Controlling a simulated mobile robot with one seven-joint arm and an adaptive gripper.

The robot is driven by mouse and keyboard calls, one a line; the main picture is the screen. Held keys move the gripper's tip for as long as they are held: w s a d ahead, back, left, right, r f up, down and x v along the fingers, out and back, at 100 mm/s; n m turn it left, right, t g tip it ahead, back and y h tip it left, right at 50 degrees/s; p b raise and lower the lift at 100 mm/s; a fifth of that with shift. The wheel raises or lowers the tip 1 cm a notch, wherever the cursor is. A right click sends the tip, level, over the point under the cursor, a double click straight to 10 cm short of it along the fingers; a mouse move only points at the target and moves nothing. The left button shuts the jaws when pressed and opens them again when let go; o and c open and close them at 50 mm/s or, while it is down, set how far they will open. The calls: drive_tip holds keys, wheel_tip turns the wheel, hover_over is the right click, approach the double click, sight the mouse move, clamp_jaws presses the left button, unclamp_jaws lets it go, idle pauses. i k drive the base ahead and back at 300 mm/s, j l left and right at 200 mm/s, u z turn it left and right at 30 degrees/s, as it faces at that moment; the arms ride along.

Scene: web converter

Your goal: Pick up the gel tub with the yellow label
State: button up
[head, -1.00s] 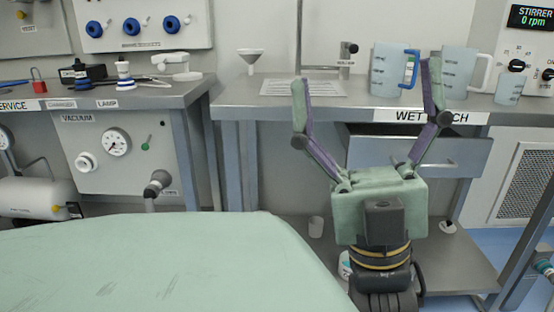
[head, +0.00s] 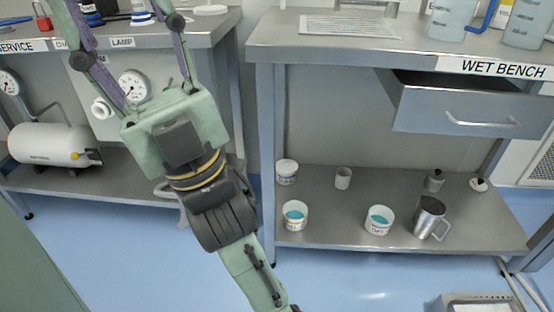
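Several small tubs stand on the lower shelf of the wet bench. One open white tub with blue-green contents (head: 294,221) is near the shelf's front left. A similar open tub (head: 377,226) is at the front middle, and a closed white tub (head: 286,175) is behind at left. The lettering is too small to read, and I cannot make out a yellow label on any of them. My gripper (head: 117,8) is at the upper left, fingers spread wide and pointing up, tips at or past the picture's top edge. It is empty and apart from the tubs.
The lower shelf (head: 335,232) also holds a grey cup (head: 343,178), a metal jug (head: 429,218) and small items at right. A drawer (head: 455,108) stands open above its right part. An air tank (head: 50,146) is at left. Blue floor lies in front.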

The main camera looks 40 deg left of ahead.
sight(294, 212)
drive_tip(key=u, duration=0.85)
drive_tip(key=z, duration=1.65)
drive_tip(key=u, duration=1.65)
drive_tip(key=i+j+z, duration=0.3)
drive_tip(key=j+z, duration=0.9)
drive_tip(key=z, duration=0.25)
drive_tip(key=i, duration=0.05)
